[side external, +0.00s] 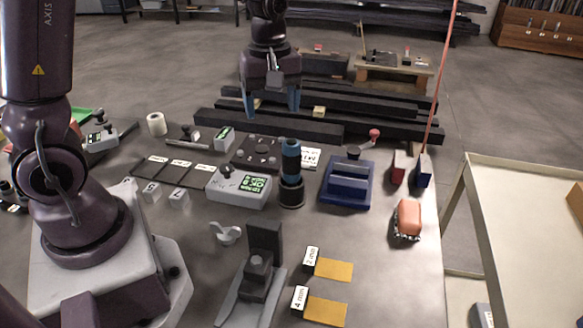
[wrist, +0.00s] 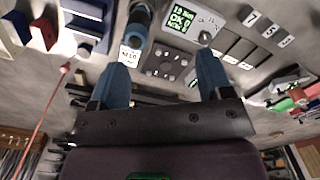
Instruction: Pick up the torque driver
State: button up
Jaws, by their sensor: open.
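The torque driver, as I take it, is the upright blue and black cylinder (side external: 290,165) standing in a round dark base in the middle of the table. It also shows at the top of the wrist view (wrist: 138,28). My gripper (side external: 271,104) points down with its two blue fingers spread and nothing between them. It is above the black bars at the back of the table, behind and higher than the driver, apart from it. In the wrist view the open fingers (wrist: 163,72) lie below the driver.
A grey box with a green display (side external: 238,186) stands just left of the driver, and a dark plate with round parts (side external: 258,152) behind it. A blue block fixture (side external: 348,183) is to the right. A thin red rod (side external: 440,80) rises at the back right.

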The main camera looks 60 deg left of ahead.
aim_at(291, 143)
jog(key=w+n, duration=0.1)
jog(key=n, duration=0.1)
jog(key=w+a+n, duration=0.1)
jog(key=n, duration=0.2)
jog(key=w+f+n, duration=0.1)
jog(key=n, duration=0.2)
jog(key=shift+w+a, duration=0.3)
jog(key=shift+w, duration=0.1)
jog(key=n, duration=0.3)
jog(key=shift+w, duration=0.1)
jog(key=shift+n, duration=0.3)
notch_tip(291, 143, down, 7)
jog(key=shift+f, duration=0.15)
jog(key=shift+w+d+f, duration=0.1)
jog(key=shift+w+f, duration=0.1)
jog(key=shift+f, duration=1.2)
jog(key=shift+w+d+f, duration=0.1)
jog(key=shift+w+f, duration=0.1)
jog(key=shift+f, duration=1.15)
jog(key=shift+c, duration=0.2)
